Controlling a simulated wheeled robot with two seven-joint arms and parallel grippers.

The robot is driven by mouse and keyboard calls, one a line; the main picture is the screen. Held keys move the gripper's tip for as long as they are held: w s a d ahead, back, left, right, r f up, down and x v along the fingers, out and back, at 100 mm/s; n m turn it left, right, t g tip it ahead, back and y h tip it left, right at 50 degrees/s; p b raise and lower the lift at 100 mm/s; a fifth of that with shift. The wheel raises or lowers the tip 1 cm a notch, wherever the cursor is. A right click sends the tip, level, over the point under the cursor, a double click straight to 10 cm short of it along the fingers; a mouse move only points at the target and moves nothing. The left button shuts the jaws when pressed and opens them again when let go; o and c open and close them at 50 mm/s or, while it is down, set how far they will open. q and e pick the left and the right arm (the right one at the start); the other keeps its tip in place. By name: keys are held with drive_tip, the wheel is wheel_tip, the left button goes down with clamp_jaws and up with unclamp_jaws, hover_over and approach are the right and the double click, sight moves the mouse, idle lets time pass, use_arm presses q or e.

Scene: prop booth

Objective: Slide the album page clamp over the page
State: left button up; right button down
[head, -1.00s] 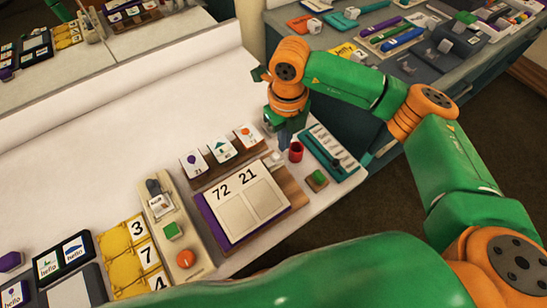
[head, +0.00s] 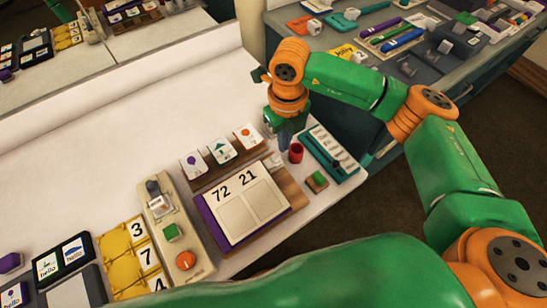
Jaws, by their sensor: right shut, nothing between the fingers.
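The album page (head: 236,214) is a cream sheet marked 72 and 21. It lies on a board with a purple edge (head: 207,222) at left and brown wood at right. A small pale piece (head: 277,161) sits at the page's upper right corner; it may be the clamp, but I cannot tell for sure. My right gripper (head: 284,140) is shut and empty, pointing down just above and beyond that piece. Its fingertips are small and partly hidden by the arm. I cannot tell whether they touch anything. My left gripper is not in view.
Three picture cards (head: 221,151) stand behind the page. A red cup (head: 296,152), a green-topped block (head: 317,181) and a teal tray (head: 330,157) are to the right. A beige panel with an orange knob (head: 185,261) is to the left. The white table behind is clear.

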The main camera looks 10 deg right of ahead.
sight(273, 160)
idle(0.6)
drive_tip(key=shift+f+b, duration=1.25)
drive_tip(key=shift+b, duration=0.05)
drive_tip(key=shift+f, duration=0.2)
drive_tip(key=shift+s+a+f+b, duration=0.1)
drive_tip(key=shift+s+f+b, duration=0.2)
drive_tip(key=shift+b, duration=0.2)
drive_tip(key=shift+w, duration=0.25)
